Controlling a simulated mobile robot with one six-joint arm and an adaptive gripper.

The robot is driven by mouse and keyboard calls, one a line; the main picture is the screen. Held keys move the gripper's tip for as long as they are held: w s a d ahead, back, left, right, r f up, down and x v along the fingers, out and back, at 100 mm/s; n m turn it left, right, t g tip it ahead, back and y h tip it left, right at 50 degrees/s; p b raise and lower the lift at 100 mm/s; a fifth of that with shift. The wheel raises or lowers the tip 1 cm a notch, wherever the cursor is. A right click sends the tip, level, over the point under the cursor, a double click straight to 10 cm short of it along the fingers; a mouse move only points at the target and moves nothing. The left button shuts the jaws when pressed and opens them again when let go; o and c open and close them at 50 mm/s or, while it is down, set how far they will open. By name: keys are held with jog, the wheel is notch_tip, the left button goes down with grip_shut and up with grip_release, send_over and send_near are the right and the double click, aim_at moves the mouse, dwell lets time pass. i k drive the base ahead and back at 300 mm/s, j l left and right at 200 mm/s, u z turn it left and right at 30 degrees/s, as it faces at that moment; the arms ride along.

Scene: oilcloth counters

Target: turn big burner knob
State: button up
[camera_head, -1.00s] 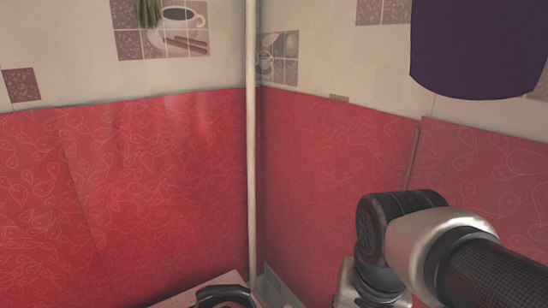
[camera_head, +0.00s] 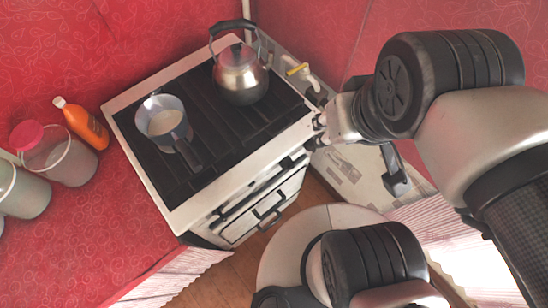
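A white stove (camera_head: 246,177) with a dark top stands in the corner, seen from above. Its front panel faces the lower right, with small dark marks along it; I cannot make out which one is the big burner knob. My gripper (camera_head: 318,132) is at the right front corner of the stove, close to the panel's right end. I cannot tell whether it touches a knob. Its fingers are small and partly hidden, so their opening is unclear.
A metal kettle (camera_head: 239,76) stands at the back of the stove, and a pan (camera_head: 160,117) with pale contents is at the left. An orange bottle (camera_head: 86,124) and a pink-lidded jar (camera_head: 66,156) stand on the red counter (camera_head: 110,225). A yellow-handled valve (camera_head: 298,69) is behind my gripper.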

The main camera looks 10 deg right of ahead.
aim_at(286, 163)
jog(key=k+j+u, duration=0.2)
jog(key=k, duration=0.2)
jog(key=k+j+u, duration=0.15)
jog(key=k+j, duration=0.2)
